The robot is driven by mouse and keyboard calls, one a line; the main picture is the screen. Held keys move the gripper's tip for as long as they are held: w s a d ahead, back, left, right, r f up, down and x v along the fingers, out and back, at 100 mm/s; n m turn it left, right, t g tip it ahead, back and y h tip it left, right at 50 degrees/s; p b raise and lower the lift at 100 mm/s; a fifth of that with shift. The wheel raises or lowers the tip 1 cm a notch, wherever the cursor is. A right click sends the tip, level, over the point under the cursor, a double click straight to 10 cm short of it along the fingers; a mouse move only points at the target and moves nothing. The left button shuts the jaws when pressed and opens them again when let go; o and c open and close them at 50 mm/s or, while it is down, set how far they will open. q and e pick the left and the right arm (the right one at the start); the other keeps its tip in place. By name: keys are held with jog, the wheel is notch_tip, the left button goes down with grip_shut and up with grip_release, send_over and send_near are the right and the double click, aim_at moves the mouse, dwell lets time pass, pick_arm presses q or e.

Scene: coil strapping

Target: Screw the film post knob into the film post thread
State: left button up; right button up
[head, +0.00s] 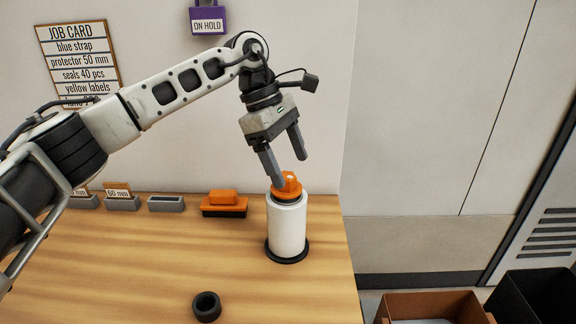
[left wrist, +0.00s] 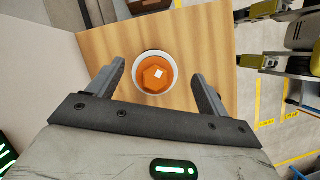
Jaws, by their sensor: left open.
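The orange film post knob (head: 287,185) sits on top of the white film post (head: 288,226), which stands upright on a black round base near the table's right edge. The thread is hidden beneath the knob. In the left wrist view the knob (left wrist: 156,74) shows from above with a small white mark, inside the white ring of the post top. My left gripper (head: 288,167) is open just above the knob. In the left wrist view its fingers (left wrist: 160,80) stand apart on either side, with gaps between them and the knob. My right gripper is not clearly in view.
An orange block on a tray (head: 224,204) and grey card holders (head: 122,203) line the back of the wooden table (head: 150,265). A black ring (head: 206,306) lies at the front. A brown bin (head: 432,304) and a black bin (head: 535,298) stand right of the table.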

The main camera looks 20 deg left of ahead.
aim_at(289, 174)
pick_arm(q)
jog(key=n+t+b, duration=0.1)
jog(key=n, duration=0.2)
jog(key=shift+f, duration=0.15)
jog(key=shift+w+d+n+t+b, duration=0.1)
jog(key=shift+n+t+b, duration=0.4)
jog(key=shift+n, duration=0.6)
jog(key=n+t+y+b, duration=0.1)
jog(key=n+b, duration=0.1)
jog(key=n, duration=0.1)
jog(key=n+t+y+b, duration=0.1)
jog(key=n+b, duration=0.1)
jog(key=n, duration=0.2)
jog(key=shift+w+n, duration=0.1)
jog(key=shift+n, duration=0.3)
jog(key=n+y+b, duration=0.1)
jog(key=n, duration=0.3)
jog(key=shift+w+t+y+b, duration=0.1)
jog(key=shift+t+y+b, duration=0.2)
jog(key=shift+t+y, duration=0.1)
jog(key=shift+f+b, duration=1.4)
jog(key=shift+f, duration=0.25)
